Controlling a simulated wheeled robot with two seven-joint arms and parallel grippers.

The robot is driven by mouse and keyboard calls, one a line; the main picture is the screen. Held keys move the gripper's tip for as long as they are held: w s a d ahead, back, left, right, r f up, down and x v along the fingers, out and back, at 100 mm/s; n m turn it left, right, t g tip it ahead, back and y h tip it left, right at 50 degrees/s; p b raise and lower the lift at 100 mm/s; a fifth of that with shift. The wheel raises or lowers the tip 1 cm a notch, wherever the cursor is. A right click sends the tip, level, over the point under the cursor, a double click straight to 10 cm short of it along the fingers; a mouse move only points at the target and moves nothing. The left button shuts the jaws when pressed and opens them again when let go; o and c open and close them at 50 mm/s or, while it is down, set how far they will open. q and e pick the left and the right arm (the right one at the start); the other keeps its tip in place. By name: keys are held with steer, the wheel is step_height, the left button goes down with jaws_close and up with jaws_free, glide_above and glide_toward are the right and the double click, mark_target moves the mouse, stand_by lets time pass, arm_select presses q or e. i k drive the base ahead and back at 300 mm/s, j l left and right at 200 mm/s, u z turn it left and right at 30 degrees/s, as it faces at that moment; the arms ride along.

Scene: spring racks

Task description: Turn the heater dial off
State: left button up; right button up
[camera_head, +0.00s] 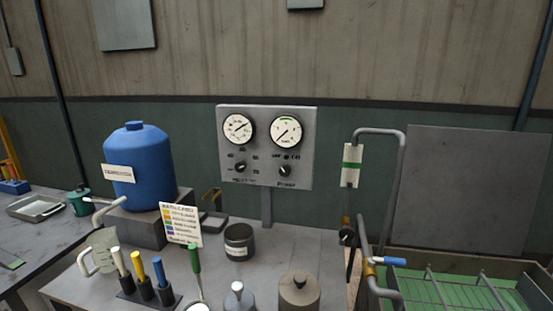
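A grey control panel (265,148) stands upright on a post at the back of the bench. Its lower left black knob is the heater dial (240,168), with a label below that seems to read "Heater" and small marks around it. The pointer's exact setting is too small to read. Two round white gauges, the left gauge (238,128) and the right gauge (286,132), are above the knobs. Neither of my grippers shows in the head view, and nothing touches the heater dial.
A dark jar (239,241) stands on the bench before the panel. A card (181,224), a blue tank (140,166) and several upright coloured-handled tools are left. A bent grey pipe (401,185) and a green-bottomed sink (455,290) are right. Space directly before the dial is clear.

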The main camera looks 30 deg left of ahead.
mark_target(241, 166)
steer(key=j+z, duration=0.35)
steer(key=j, duration=1.2)
